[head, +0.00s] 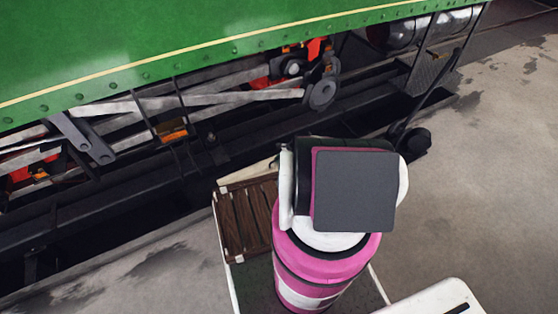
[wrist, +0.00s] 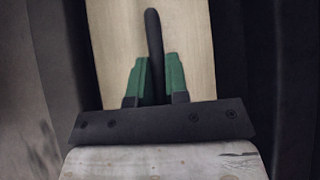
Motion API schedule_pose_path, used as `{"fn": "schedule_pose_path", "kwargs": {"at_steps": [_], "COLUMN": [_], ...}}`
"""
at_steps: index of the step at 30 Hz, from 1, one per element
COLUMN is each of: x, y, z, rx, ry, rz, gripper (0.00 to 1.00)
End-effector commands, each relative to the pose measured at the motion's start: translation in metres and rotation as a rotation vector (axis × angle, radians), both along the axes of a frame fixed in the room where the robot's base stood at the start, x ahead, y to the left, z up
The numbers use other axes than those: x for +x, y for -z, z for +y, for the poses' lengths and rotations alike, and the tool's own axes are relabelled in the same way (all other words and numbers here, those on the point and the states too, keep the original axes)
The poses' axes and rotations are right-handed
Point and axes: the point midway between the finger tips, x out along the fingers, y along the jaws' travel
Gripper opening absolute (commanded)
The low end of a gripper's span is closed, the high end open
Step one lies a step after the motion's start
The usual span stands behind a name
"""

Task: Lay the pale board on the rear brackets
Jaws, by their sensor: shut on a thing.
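My gripper (wrist: 158,62) shows in the wrist view with green fingers shut on a dark, rounded bar (wrist: 153,25). The pale board (wrist: 110,40) fills the middle behind the fingers, with the bar running along its face. The bar looks like a grip on the board, but I cannot see how they join. The board's far end is out of frame. I cannot pick out the rear brackets for certain in either view.
The green tram side (head: 200,40) runs across the head view's upper left. Under it are pale rods (head: 210,90), a dark beam (head: 110,195) and a dark hanging step (head: 425,72). A brown slatted surface (head: 245,220) lies left of my arm. Concrete floor (head: 480,190) is open at right.

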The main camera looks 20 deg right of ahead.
Motion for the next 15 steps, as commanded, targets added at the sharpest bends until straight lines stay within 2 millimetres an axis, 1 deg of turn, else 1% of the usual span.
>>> {"fn": "schedule_pose_path", "kwargs": {"at_steps": [9,10,12,15], "x": [-0.0002,-0.0003,-0.0005,-0.0006], "y": [0.0022,0.0020,0.0022,0.0027], "z": [0.0004,0.0004,0.0005,0.0005], "rx": [0.003,0.003,0.002,0.002], "ry": [0.000,0.000,0.000,0.000], "rz": [0.000,0.000,0.000,0.000], "gripper": [0.00,0.24,0.45,0.45]}}
